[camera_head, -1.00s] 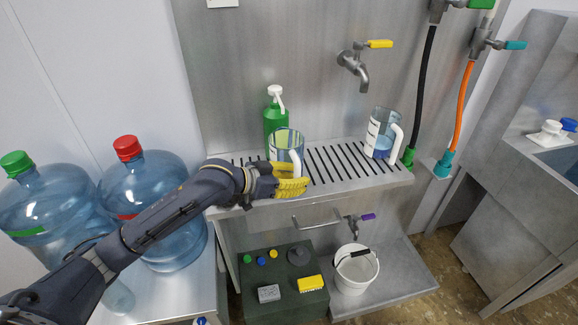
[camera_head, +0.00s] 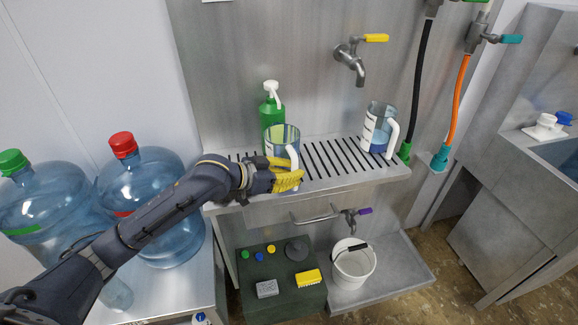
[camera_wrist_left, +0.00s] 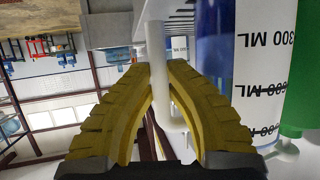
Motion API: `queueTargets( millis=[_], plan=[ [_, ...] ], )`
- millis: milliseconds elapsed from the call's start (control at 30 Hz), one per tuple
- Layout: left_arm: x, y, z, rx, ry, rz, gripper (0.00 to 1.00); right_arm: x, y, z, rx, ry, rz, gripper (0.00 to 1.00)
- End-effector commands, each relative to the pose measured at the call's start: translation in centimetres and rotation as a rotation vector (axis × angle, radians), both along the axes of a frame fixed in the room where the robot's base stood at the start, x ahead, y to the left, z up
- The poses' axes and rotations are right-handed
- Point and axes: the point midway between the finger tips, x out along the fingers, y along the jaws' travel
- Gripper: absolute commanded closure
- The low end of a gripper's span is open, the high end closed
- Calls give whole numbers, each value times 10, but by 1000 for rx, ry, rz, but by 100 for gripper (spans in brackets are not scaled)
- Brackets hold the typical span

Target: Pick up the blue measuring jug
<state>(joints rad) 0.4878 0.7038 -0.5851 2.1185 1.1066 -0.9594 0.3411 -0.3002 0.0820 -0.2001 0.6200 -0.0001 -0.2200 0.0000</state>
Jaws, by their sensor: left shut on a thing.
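A clear blue-tinted measuring jug (camera_head: 281,137) with a white handle stands upright on the slatted shelf, in front of a green pump bottle. My left gripper (camera_head: 286,180) is at its front side. In the left wrist view my yellow fingers (camera_wrist_left: 160,95) are shut on the white handle (camera_wrist_left: 156,50). The jug's blue wall (camera_wrist_left: 212,60) and its white volume label are beside the right finger there. I cannot tell whether the jug's base touches the shelf. A second blue-tinted jug (camera_head: 377,126) with a white handle stands at the shelf's right end. My right gripper is not in view.
The green pump bottle (camera_head: 271,108) is close behind the held jug. A tap (camera_head: 351,66) juts from the wall above the slatted shelf (camera_head: 338,160). Large water bottles (camera_head: 143,190) stand at left. A white bucket (camera_head: 352,270) and dark green box (camera_head: 262,300) are below.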

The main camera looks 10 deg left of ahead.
Motion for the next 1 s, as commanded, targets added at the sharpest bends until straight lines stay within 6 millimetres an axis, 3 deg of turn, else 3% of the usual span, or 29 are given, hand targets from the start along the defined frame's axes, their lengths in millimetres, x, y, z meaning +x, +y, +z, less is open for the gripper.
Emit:
queueTargets(
  millis=[467,1000],
  plan=[
    [-2,2,37,3,-3,-1,100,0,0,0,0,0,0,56],
    [-70,74,34,6,1,2,100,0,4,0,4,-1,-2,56]
  ],
)
